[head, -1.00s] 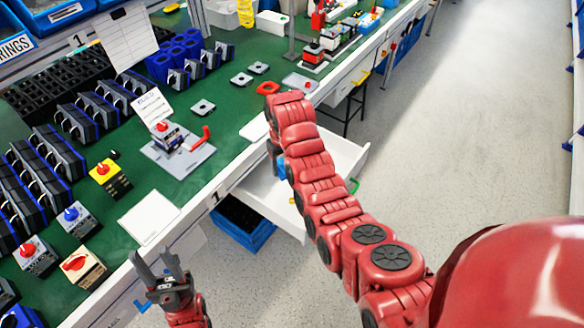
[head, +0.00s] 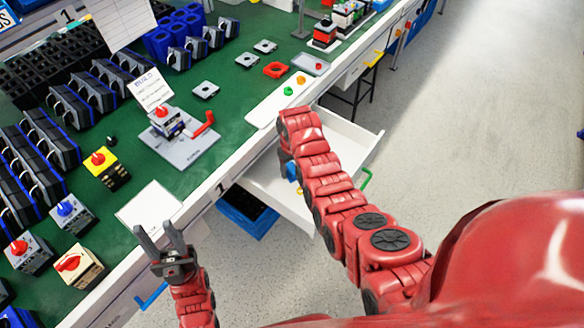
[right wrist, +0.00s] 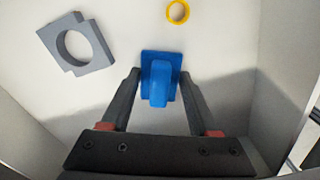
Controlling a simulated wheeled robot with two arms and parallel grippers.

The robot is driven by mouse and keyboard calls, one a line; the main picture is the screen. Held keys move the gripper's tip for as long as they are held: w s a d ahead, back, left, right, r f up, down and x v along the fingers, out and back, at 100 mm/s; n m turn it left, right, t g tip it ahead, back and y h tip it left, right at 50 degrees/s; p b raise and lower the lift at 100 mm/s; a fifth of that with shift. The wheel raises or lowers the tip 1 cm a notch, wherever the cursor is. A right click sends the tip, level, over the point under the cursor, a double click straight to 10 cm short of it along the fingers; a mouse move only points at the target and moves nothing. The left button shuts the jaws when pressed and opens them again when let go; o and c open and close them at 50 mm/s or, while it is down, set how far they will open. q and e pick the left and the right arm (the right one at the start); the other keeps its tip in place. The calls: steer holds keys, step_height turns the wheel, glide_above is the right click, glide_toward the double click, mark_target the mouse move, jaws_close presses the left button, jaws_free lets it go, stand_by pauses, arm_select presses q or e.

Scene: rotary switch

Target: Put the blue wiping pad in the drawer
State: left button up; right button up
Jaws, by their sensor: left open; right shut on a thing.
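The blue wiping pad (right wrist: 160,78) is between the fingers of my right gripper (right wrist: 159,74), which is shut on it. In the right wrist view the pad is over the white drawer floor; whether it touches the floor I cannot tell. The open white drawer (head: 358,143) juts out from the bench front in the head view. There my right arm hides most of the gripper, and only a bit of blue shows. My left gripper (head: 155,230) is open and empty near the bench's front edge, by a white sheet.
A grey part with a round hole (right wrist: 74,44) and a yellow ring (right wrist: 177,11) lie in the drawer. A blue bin (head: 247,217) is below it. The green bench (head: 225,115) holds switches, housings and a fixture plate (head: 183,148). Open floor lies to the right.

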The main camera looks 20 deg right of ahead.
steer(key=shift+f, duration=0.2)
steer(key=o, duration=1.4)
steer(key=shift+o, duration=0.2)
steer(key=shift+r, duration=0.1)
